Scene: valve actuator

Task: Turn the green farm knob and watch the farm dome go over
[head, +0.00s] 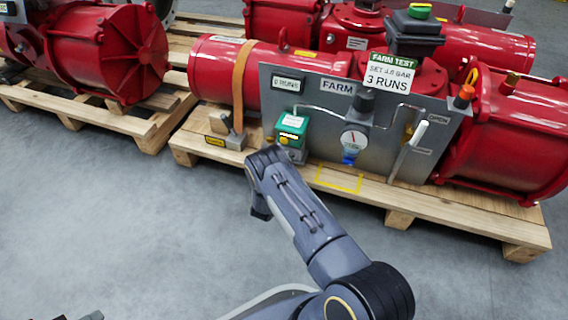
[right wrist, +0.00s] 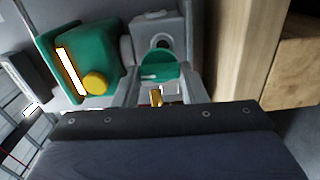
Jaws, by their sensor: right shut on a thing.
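The green farm knob (right wrist: 160,66) shows between the two fingers of my right gripper (right wrist: 157,80) in the right wrist view. The fingers are shut on its sides. Left of it is a green box (right wrist: 92,55) with a white label and a yellow button; this box (head: 293,124) stands at the left of the FARM panel in the head view. My right wrist hides the knob and fingers there. The farm dome (head: 419,11), green with a yellow mark, sits on a black housing above the panel. A small dark part at the bottom left edge seems to be my left gripper (head: 80,317), mostly cut off.
Red actuators sit on wooden pallets (head: 440,212). A FARM TEST sign reads 3 RUNS. Floor at left is clear.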

